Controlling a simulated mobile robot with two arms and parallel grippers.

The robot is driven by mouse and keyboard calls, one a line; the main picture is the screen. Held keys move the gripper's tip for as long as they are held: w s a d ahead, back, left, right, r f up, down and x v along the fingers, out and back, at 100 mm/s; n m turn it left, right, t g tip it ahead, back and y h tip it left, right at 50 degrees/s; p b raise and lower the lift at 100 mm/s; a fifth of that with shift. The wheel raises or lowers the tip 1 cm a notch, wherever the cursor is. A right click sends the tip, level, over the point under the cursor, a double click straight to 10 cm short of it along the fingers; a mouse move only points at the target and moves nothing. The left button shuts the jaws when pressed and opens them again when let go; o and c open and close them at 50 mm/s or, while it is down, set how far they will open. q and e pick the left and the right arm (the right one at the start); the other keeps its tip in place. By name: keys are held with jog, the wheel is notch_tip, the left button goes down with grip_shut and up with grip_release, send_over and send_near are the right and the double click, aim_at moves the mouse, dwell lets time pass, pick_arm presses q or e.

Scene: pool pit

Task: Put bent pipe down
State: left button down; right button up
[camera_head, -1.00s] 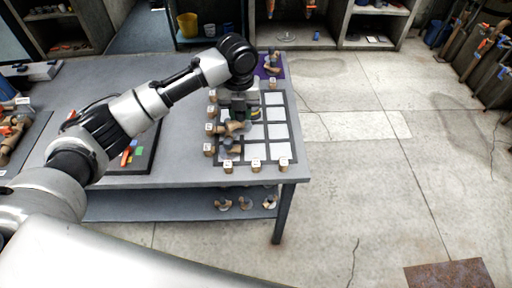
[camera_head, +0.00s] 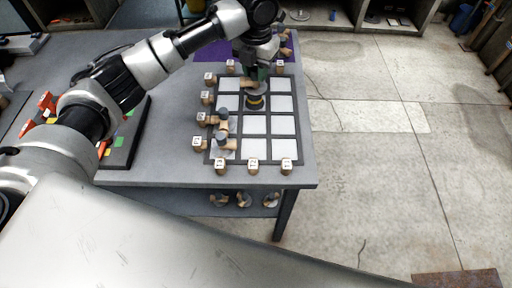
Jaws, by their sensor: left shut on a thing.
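My left gripper (camera_head: 262,72) hangs over the upper middle of a grid board with pale cells (camera_head: 283,125) on the grey table. It is shut on a brown bent pipe (camera_head: 247,83), mostly hidden by the fingers; I cannot tell whether the pipe touches the board. A dark piece with a yellow band (camera_head: 255,102) is just below the gripper in the middle column. Two brown-and-grey bent pieces (camera_head: 221,143) sit in the left column. My right gripper is not in view.
Small numbered wooden blocks (camera_head: 253,167) line the board's left and front edges. A dark tray with coloured pieces (camera_head: 127,140) lies to the left. A purple mat (camera_head: 205,52) is behind the board. Several pieces rest on the lower shelf (camera_head: 232,208).

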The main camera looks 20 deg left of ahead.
pick_arm(q)
jog(key=shift+w+f+b, duration=0.3)
jog(key=shift+f, duration=0.45)
jog(key=shift+w+f, duration=0.1)
jog(key=shift+f, duration=0.15)
jog(key=s+f+p, duration=0.1)
jog(key=s+f, duration=0.2)
jog(key=s+d+f+p, duration=0.1)
jog(key=s+f, duration=0.2)
jog(key=s, duration=0.1)
jog(key=s+d+f+p, duration=0.1)
jog(key=s+f+p, duration=0.1)
jog(key=s+f, duration=0.2)
jog(key=shift+s+d, duration=0.2)
jog(key=shift+d, duration=0.05)
jog(key=shift+f, duration=0.35)
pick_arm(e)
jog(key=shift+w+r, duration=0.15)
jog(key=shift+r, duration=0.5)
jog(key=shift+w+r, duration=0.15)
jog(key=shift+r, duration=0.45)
pick_arm(q)
jog(key=c, duration=0.9)
grip_release()
jog(key=shift+f, duration=0.1)
jog(key=shift+o, duration=0.2)
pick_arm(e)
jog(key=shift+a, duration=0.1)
